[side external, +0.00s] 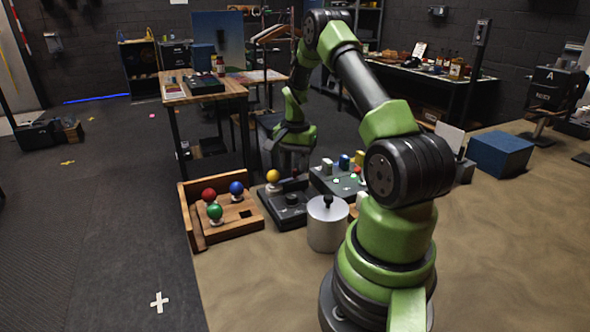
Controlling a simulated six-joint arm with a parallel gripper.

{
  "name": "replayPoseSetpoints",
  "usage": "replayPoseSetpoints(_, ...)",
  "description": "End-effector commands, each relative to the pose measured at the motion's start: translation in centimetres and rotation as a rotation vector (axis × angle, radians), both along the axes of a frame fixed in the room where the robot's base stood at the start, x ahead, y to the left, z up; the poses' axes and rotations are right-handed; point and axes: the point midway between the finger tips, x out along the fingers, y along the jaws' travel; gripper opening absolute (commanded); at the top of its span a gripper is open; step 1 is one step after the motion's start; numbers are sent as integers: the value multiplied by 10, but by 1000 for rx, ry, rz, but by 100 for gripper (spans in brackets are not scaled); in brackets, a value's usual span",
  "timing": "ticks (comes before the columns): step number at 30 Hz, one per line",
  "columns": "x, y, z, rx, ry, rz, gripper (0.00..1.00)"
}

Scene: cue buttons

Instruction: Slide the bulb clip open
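A low black unit (287,212) stands on the floor in the middle of the side view. A yellow bulb (272,176) sits at its back left, and a dark round knob is on its front. The bulb clip cannot be made out clearly; it may be among the small dark and reddish parts behind the yellow bulb's right side. My gripper (294,168) points down over the back of this unit, just right of the yellow bulb. Its fingers are too small and dark to show their opening, or whether they touch anything.
Left of the unit, a wooden tray (188,222) holds red, blue and green bulbs and has a square hole. A silver canister (327,232) stands close at the front right. A button panel (338,181) lies behind it. A wooden table (172,95) stands behind left.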

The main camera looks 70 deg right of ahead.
Motion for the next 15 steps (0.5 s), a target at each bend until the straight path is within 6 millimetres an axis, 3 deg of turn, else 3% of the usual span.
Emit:
replayPoseSetpoints(6,0,0,-20,1,1,2,39)
replayPoseSetpoints(15,0,0,-21,-1,-1,2,37)
